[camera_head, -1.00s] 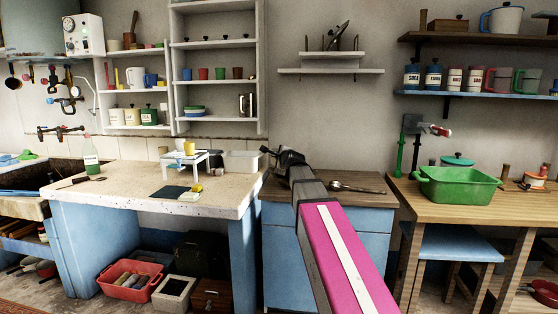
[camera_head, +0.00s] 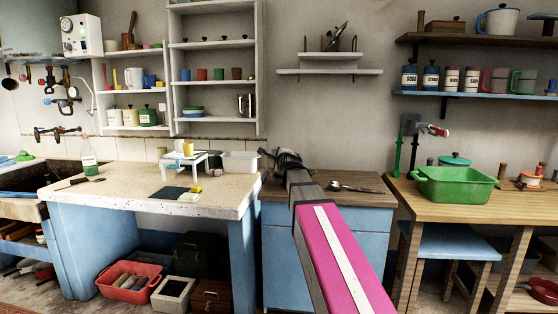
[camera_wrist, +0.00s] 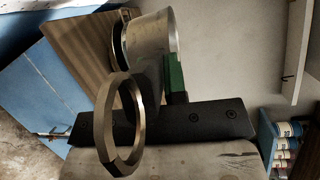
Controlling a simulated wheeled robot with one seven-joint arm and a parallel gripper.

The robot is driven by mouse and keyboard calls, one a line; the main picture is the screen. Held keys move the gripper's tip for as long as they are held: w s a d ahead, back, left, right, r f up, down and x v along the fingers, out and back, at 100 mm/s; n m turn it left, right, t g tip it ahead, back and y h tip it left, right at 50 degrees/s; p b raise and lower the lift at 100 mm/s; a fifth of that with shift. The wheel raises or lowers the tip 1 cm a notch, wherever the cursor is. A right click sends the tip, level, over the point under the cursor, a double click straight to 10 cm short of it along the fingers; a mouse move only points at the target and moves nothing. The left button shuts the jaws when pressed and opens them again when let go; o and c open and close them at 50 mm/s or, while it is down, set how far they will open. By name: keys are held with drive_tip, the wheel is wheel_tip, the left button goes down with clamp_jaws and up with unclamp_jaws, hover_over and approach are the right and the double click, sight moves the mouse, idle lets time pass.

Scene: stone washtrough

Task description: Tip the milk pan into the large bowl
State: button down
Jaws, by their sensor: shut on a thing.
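My gripper (camera_head: 284,158) is at the end of my outstretched arm, above the wooden-topped cabinet. The wrist view is turned on its side. There a grey metal round vessel, apparently the milk pan (camera_wrist: 152,38), sits just beyond the dark gripper body, with a metal ring (camera_wrist: 106,120) nearer the camera. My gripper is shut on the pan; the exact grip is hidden. A dark curved rim, possibly the large bowl (camera_wrist: 118,38), shows beside the pan, against the wooden top. Its inside is hidden. I cannot tell how far the pan is tilted.
A spoon or ladle (camera_head: 355,188) lies on the wooden cabinet top (camera_head: 330,200). A green basin (camera_head: 455,187) stands on the right table. A small white stand (camera_head: 187,160) and a white tub (camera_head: 240,161) stand on the left worktop. A wall shelf (camera_head: 330,72) hangs above.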

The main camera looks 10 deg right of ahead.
drive_tip(key=shift+w+n+y, duration=0.4)
drive_tip(key=shift+w+y, duration=0.2)
drive_tip(key=shift+w, duration=0.55)
wheel_tip(320, 180, down, 6)
drive_tip(key=w+n+y, duration=0.1)
drive_tip(key=w+n, duration=0.1)
drive_tip(key=n, duration=0.1)
drive_tip(key=shift+a+f+y, duration=0.2)
drive_tip(key=shift+a+y, duration=0.1)
